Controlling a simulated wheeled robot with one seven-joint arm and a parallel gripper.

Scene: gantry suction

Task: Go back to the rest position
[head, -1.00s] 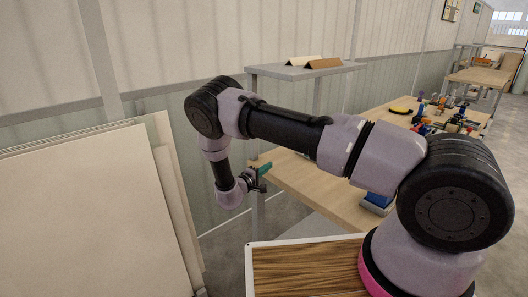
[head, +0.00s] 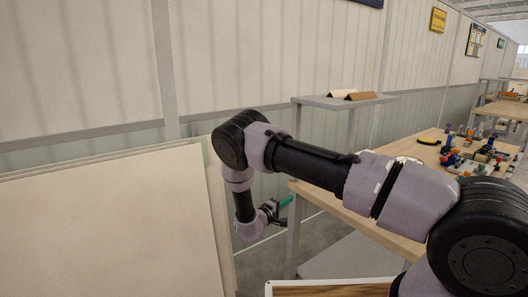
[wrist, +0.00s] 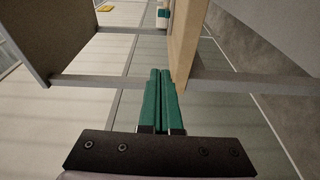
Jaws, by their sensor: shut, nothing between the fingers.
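My gripper (wrist: 160,78) shows in the wrist view with its two green fingers side by side, closed and with nothing between them. In the head view my gripper (head: 287,201) is small and hangs at the end of my bent arm, by the near left corner of the wooden workbench (head: 343,207). In the wrist view a wooden edge of the bench (wrist: 184,42) lies just beyond and right of the fingertips. I cannot tell whether there is any contact.
Large pale panels (head: 105,225) lean against the wall on the left. A grey shelf (head: 330,104) holding two small folded pieces stands above the bench. Several coloured items (head: 470,150) lie farther along it. Bare floor (head: 262,262) shows below my gripper.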

